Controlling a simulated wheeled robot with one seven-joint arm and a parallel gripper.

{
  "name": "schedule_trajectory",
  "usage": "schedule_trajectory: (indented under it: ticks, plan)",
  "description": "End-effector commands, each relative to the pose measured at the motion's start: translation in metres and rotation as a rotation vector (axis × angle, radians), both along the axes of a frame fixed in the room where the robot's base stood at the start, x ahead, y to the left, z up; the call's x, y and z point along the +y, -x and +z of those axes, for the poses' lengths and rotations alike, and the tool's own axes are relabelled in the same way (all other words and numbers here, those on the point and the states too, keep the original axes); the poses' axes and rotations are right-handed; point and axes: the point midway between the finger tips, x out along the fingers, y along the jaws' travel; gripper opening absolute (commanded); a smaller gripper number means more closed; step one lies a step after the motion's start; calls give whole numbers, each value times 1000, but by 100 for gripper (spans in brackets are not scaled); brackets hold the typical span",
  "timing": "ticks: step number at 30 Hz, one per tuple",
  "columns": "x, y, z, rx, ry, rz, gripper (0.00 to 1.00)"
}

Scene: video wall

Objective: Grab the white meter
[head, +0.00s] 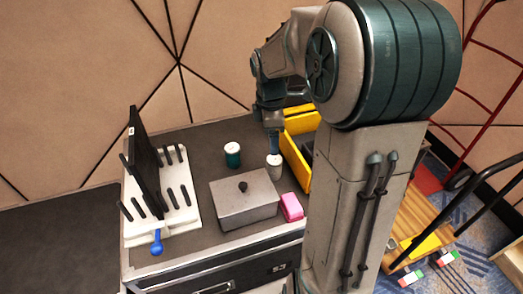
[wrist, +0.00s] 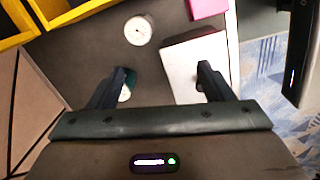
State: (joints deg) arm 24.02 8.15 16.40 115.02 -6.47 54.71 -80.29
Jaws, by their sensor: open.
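The white meter (wrist: 138,30) shows in the wrist view as a small round white top with faint dial-like marks, ahead of my fingers. In the head view, it looks like the small pale upright cylinder (head: 274,168) between the grey box and the yellow bin. My gripper (wrist: 163,74) is open and empty, its two fingers spread wide. In the head view, my gripper (head: 273,143) points down, appearing just above the pale cylinder and overlapping it in the picture. The meter is not between the fingers in the wrist view.
A grey lidded box (head: 244,202) and a pink block (head: 291,207) stand beside the meter. A teal container with a white top (head: 232,155) is left of it. Yellow bins (head: 297,160) stand to the right. A white rack (head: 183,215) with black pegs fills the left.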

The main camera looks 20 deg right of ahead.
Motion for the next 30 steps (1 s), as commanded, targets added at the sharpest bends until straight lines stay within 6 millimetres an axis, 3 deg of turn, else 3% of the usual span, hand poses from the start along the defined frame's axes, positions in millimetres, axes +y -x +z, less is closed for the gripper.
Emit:
schedule_trajectory:
  ticks: [1,3,9,14,24,30]
  plan:
    - [-9,-12,-16,18,-11,79,74]
    - [-17,-23,-27,32,-22,185,74]
    - [-30,-42,-46,47,-47,367,74]
    - [-32,-44,-63,53,-52,402,74]
    - [-31,-44,-125,52,-52,400,74]
    - [-31,-44,-137,50,-50,400,74]
